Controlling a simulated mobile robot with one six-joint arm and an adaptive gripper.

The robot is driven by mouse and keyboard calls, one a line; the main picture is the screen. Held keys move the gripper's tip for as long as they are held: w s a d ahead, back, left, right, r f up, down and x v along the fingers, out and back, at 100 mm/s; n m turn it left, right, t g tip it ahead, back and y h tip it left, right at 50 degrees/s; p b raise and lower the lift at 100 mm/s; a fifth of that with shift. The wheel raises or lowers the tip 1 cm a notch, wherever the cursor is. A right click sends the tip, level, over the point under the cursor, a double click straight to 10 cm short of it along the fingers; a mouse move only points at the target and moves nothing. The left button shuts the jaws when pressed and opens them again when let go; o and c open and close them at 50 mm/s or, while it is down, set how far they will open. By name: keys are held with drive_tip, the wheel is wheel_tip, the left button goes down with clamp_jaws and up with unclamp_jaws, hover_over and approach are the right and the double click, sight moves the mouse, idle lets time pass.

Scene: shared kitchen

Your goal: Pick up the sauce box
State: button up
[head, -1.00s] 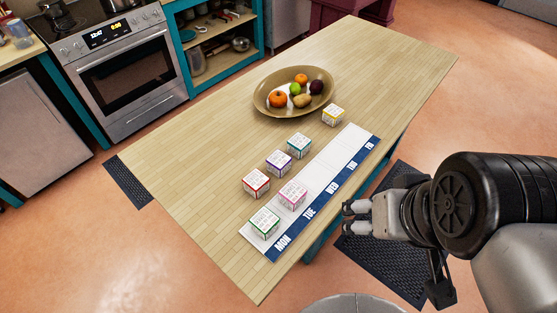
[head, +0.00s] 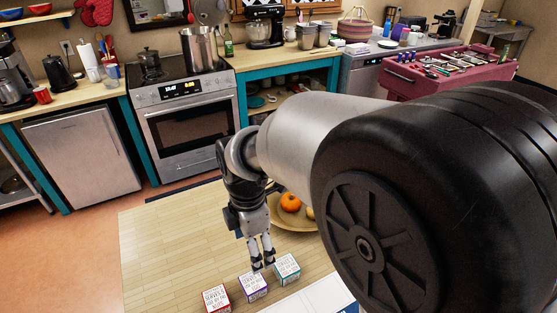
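Three small cube boxes show at the bottom of the head view: a red-edged box (head: 216,298), a purple-edged box (head: 253,286) and a teal-edged box (head: 287,269). Their printed labels are too small to read, so I cannot tell which is the sauce box. My gripper (head: 262,264) points down, with its two fingertips apart and nothing seen between them. The tips appear at the far edges of the purple and teal boxes; their height and any contact are unclear.
The boxes stand on a wooden table (head: 165,245), clear to their left. A fruit bowl (head: 292,224) with an orange fruit lies behind, partly hidden by my arm. A white and blue strip (head: 322,298) shows at the bottom. The stove (head: 190,125) stands beyond.

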sight(252, 281)
drive_tip(key=f+b, duration=0.1)
drive_tip(key=f, duration=0.3)
drive_tip(key=f+b, duration=0.1)
drive_tip(key=f, duration=0.3)
drive_tip(key=f+b, duration=0.2)
drive_tip(key=f, duration=0.2)
drive_tip(key=shift+s+a+f, duration=0.1)
drive_tip(key=shift+a+f, duration=0.25)
drive_tip(key=f+b, duration=0.1)
drive_tip(key=f, duration=0.1)
drive_tip(key=f+b, duration=0.1)
drive_tip(key=f, duration=0.2)
drive_tip(key=shift+s+a+f, duration=0.15)
drive_tip(key=shift+a, duration=0.05)
drive_tip(key=c, duration=1.2)
